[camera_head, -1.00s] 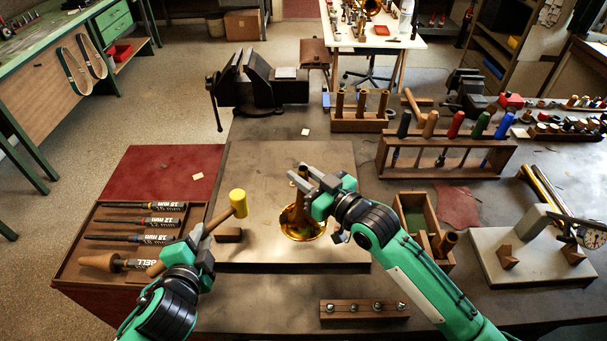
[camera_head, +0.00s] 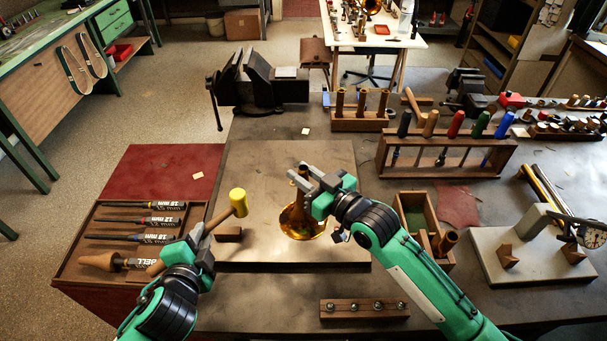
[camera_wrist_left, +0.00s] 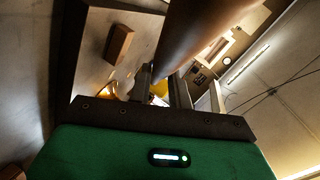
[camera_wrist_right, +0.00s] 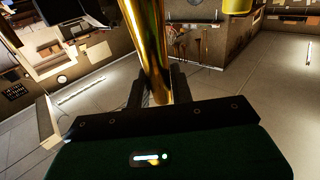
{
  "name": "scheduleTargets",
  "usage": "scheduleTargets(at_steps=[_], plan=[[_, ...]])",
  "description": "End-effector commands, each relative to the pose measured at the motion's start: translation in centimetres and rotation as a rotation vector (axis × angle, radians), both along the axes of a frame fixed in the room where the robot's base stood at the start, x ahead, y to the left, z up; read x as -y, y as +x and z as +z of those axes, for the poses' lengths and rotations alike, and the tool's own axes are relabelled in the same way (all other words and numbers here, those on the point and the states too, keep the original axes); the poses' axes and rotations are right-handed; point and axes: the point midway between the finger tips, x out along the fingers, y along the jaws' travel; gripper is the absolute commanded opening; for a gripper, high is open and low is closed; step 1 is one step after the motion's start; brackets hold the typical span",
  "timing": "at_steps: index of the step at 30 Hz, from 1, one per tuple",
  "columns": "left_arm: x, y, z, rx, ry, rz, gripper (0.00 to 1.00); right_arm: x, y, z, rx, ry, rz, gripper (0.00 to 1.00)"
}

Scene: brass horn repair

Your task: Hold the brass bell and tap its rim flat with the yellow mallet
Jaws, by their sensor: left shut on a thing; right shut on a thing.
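The brass bell (camera_head: 301,223) stands flared end down over the steel plate (camera_head: 260,165), its narrow tube upward. My right gripper (camera_head: 305,178) is shut on its tube near the top; the tube also fills the middle of the right wrist view (camera_wrist_right: 148,50). I cannot tell whether the rim touches the plate. The yellow mallet (camera_head: 238,203) is in my left gripper (camera_head: 201,238), which is shut on its wooden handle. The handle crosses the left wrist view (camera_wrist_left: 195,30). The mallet head is left of the bell, apart from it and above the plate.
A small wooden block (camera_head: 229,235) lies on the plate below the mallet head. A tray of labelled mandrels (camera_head: 75,262) is at the left. A wooden box (camera_head: 402,215) and a tool rack (camera_head: 440,172) stand right. A strip with several balls (camera_head: 365,318) lies in front.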

Motion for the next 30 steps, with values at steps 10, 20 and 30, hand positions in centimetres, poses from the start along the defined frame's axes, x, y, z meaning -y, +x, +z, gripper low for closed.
scheduleTargets(at_steps=[10,20,30], plan=[[0.4,1.2,-0.4,0.014,-0.006,-0.038,0.00,0.0,0.0,0.1,0.001,0.001,0.000,0.01],[1.1,2.8,-1.0,0.029,-0.027,-0.100,0.00,0.0,0.0,0.1,0.001,0.001,0.000,0.01],[1.9,2.8,-1.2,0.028,-0.030,-0.099,0.00,0.0,0.0,0.1,0.001,0.001,0.000,0.01]])
